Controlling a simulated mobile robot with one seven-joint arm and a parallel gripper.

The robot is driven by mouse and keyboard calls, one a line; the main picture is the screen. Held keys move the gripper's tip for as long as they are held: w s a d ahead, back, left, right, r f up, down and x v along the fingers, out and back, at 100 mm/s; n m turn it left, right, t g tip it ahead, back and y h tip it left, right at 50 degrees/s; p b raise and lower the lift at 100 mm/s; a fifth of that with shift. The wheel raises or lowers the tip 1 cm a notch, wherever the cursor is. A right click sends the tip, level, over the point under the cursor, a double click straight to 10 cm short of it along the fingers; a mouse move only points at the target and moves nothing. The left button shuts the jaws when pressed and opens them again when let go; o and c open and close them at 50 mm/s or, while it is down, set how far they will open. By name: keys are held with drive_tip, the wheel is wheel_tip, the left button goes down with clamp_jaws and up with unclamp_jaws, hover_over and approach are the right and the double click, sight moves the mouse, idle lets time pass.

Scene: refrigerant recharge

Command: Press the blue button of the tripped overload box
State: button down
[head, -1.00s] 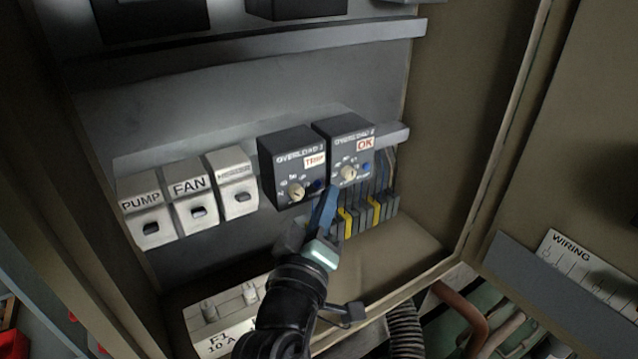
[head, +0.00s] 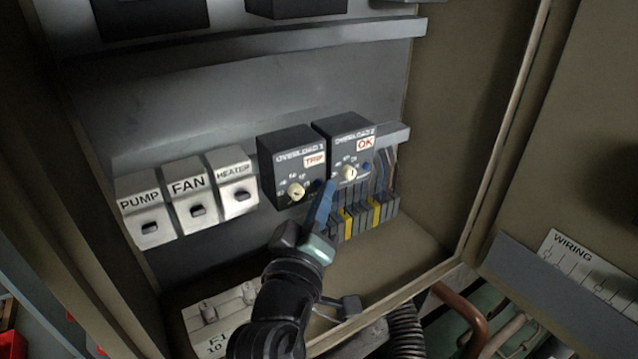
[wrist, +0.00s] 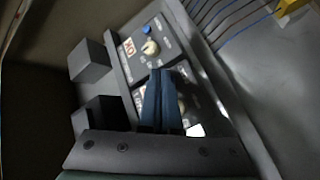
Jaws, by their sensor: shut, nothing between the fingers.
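The overload 1 box (head: 284,163) is black, with a red TRIP label, a cream knob and a dark blue button (head: 317,185) at its lower right. The overload 2 box (head: 342,136) stands to its right with an OK label; its blue button (head: 366,167) also shows in the wrist view (wrist: 147,29). My gripper (head: 329,184) is shut and empty, its blue fingers just right of the overload 1 button. Contact cannot be told. In the wrist view my gripper (wrist: 161,73) covers much of the overload 1 box, hiding its button.
Breakers labelled PUMP (head: 145,212), FAN (head: 193,200) and HEATER (head: 236,182) stand to the left. Grey and yellow terminals (head: 365,215) lie below right. A fuse block (head: 217,312) is below. The cabinet's right wall bounds the space.

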drive_tip(key=shift+w+a, duration=0.15)
drive_tip(key=shift+w, duration=0.1)
drive_tip(key=shift+s, duration=0.15)
idle(0.5)
drive_tip(key=shift+s+d, duration=0.45)
drive_tip(key=shift+s, duration=0.05)
drive_tip(key=s+d+p, duration=0.1)
drive_tip(key=s, duration=0.1)
drive_tip(key=s+d+p, duration=0.1)
drive_tip(key=s+d, duration=0.1)
idle(0.4)
idle(0.5)
